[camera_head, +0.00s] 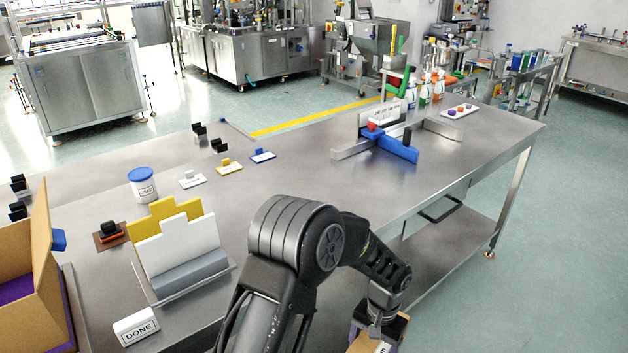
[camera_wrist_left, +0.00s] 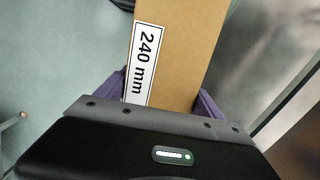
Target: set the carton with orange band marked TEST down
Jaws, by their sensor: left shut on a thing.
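A brown carton (camera_head: 397,328) is in my left gripper (camera_head: 378,332) at the bottom of the head view, beside the table's front edge and mostly cut off by the frame. In the left wrist view, the carton (camera_wrist_left: 185,60) stands between the purple fingers of the gripper (camera_wrist_left: 160,98). The gripper is shut on it. A white label on the carton reads "240 mm". No orange band or TEST marking shows on the visible faces. My right gripper is not in view.
The steel table (camera_head: 300,185) has clear room in its middle. A white-and-yellow board stand (camera_head: 180,250), a DONE block (camera_head: 136,326), a lidded jar (camera_head: 143,186) and an open cardboard box (camera_head: 30,280) stand left. A blue fixture (camera_head: 395,145) stands farther right. A lower shelf (camera_head: 440,250) shows.

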